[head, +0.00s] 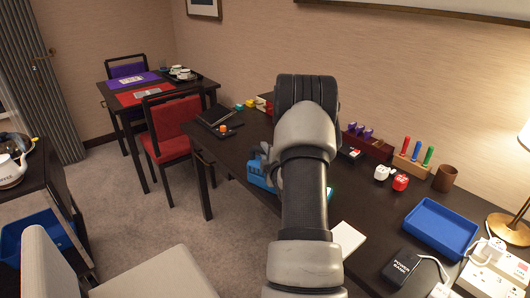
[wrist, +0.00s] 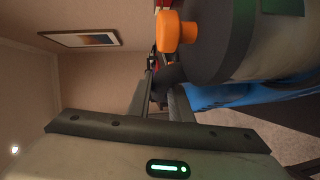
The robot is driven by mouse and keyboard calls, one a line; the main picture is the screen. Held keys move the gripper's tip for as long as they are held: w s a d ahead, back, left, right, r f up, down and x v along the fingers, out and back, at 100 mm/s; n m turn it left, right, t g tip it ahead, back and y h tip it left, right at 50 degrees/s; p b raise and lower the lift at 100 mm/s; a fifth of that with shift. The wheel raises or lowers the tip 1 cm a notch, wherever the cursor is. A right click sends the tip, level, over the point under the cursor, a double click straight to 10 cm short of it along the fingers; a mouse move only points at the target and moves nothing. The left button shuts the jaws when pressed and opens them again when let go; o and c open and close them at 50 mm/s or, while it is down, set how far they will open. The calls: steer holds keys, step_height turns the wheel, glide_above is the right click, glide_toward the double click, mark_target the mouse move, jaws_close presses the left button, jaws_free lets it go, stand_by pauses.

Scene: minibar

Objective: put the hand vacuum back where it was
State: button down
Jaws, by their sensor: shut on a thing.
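The hand vacuum is close up at the upper right of the wrist view, as a dark grey rounded body (wrist: 225,45) with an orange knob (wrist: 176,32) and a blue part below. My gripper (wrist: 163,90) is shut on a dark, rounded part there, which looks like its handle. In the head view my arm hides the gripper and most of what it holds. A blue piece (head: 260,175) shows just left of my arm, over or at the front edge of the dark desk (head: 375,215); I cannot tell whether it touches the desk.
On the desk's right are a blue tray (head: 440,228), a power bank (head: 400,267), a brown cup (head: 445,178), a peg rack (head: 412,165) and a lamp (head: 510,228). A dark pad (head: 217,115) lies at the left end. A red chair (head: 173,130) stands beyond.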

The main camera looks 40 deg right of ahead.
steer(key=c, duration=1.6)
jaws_free()
steer(key=shift+r+p, duration=0.2)
steer(key=shift+p, duration=0.15)
steer(key=v, duration=1.2)
steer(key=shift+f, duration=0.15)
